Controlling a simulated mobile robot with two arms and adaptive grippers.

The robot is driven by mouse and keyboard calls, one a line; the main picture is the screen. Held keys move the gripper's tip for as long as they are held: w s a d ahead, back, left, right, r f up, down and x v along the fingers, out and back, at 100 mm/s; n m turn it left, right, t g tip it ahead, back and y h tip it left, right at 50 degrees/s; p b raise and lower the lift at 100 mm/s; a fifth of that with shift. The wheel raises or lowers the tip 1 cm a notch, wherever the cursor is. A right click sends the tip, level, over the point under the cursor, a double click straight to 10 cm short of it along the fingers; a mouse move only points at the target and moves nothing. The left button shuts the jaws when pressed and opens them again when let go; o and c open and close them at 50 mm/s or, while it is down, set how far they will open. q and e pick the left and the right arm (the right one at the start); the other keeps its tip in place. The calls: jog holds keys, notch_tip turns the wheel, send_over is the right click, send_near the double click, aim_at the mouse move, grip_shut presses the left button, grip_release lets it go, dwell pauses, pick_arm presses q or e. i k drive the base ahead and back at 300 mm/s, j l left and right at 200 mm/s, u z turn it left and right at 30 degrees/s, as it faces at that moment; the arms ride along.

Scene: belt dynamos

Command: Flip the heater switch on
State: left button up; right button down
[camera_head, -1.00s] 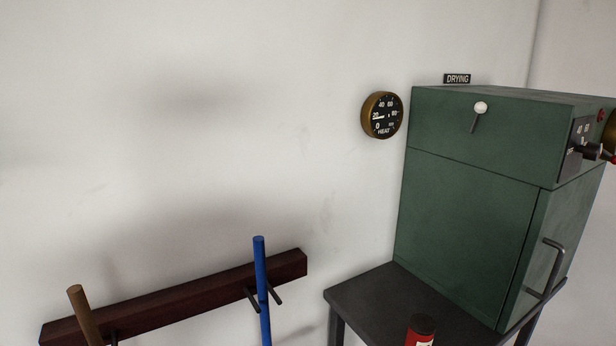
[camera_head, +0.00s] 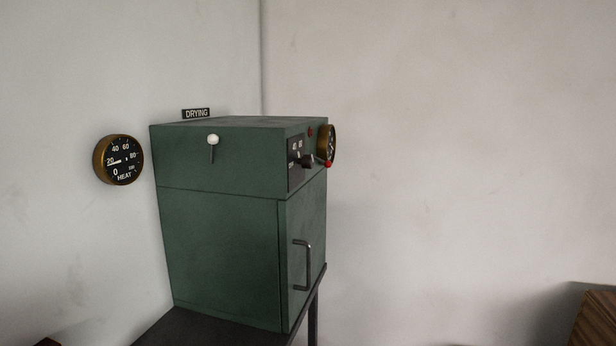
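The heater is a green metal cabinet (camera_head: 220,240) standing on a dark table left of the picture's middle. A lever with a white ball knob (camera_head: 213,140) and a thin dark stem sits on its left side, knob up. The front edge-on panel (camera_head: 296,160) carries a small dial with numbers, a black knob (camera_head: 308,162) and a red-tipped part (camera_head: 327,164). A small red lamp-like spot (camera_head: 310,132) is above them. I cannot tell which of these is the heater switch. Neither of my grippers is in view.
A round brass HEAT gauge (camera_head: 118,160) hangs on the wall at left, its needle near 20. A DRYING sign (camera_head: 196,113) is above the cabinet. The cabinet door has a bar handle (camera_head: 302,265). The dark table (camera_head: 190,330) supports it. A brown wooden object (camera_head: 597,322) is at lower right.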

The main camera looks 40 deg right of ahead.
aim_at(327, 164)
jog(key=z, duration=1.3)
